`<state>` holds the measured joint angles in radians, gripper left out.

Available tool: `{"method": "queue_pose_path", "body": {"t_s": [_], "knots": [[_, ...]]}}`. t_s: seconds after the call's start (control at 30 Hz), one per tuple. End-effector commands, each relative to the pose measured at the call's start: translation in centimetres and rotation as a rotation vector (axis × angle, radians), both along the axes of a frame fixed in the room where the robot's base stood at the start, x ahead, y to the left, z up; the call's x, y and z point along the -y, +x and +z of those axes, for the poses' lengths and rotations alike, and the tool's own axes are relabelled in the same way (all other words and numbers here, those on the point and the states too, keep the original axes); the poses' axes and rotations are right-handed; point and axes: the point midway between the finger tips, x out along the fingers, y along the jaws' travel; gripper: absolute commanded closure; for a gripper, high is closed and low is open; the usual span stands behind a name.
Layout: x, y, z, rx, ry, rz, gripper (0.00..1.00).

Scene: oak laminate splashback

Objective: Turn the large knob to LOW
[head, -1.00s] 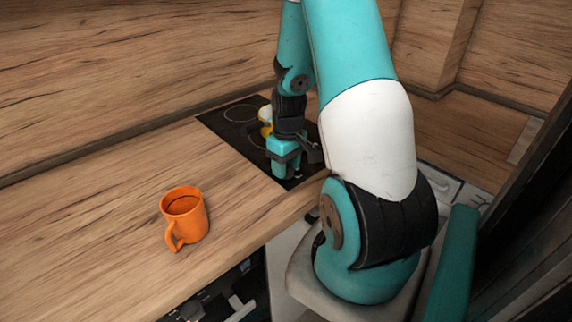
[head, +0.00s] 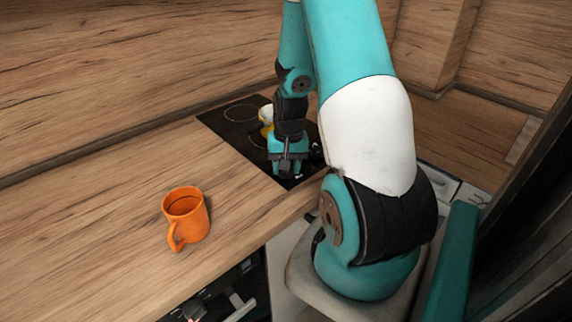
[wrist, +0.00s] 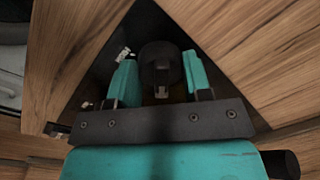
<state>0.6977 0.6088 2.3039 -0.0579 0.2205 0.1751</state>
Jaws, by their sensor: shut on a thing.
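The large knob (wrist: 160,62) is a dark round knob on the black hob (head: 222,122), seen from above in the wrist view. My gripper (wrist: 160,76) has its two teal fingers on either side of the knob, shut on it. In the head view my gripper (head: 288,173) points down at the near end of the hob and hides the knob. I cannot read a LOW mark or tell which way the knob points.
A yellow and white item (head: 266,116) stands on the hob just behind my gripper. An orange mug (head: 186,218) stands on the wooden worktop (head: 100,210) to the left. The worktop between mug and hob is clear. The wooden splashback (head: 120,75) rises behind.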

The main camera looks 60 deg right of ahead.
Motion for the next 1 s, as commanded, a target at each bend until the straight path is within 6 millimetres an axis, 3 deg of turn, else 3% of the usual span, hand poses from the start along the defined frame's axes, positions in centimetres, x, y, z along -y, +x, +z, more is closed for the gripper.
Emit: {"method": "queue_pose_path", "body": {"t_s": [0.63,0.67,0.77,1.0], "knots": [[0.13,0.13,0.11,0.004,-0.005,-0.053,0.79],[0.14,0.13,0.11,0.004,-0.005,-0.053,0.5],[0.12,0.11,0.09,0.004,-0.005,-0.053,0.3],[0.05,0.05,0.06,0.002,-0.002,-0.053,0.3]]}}
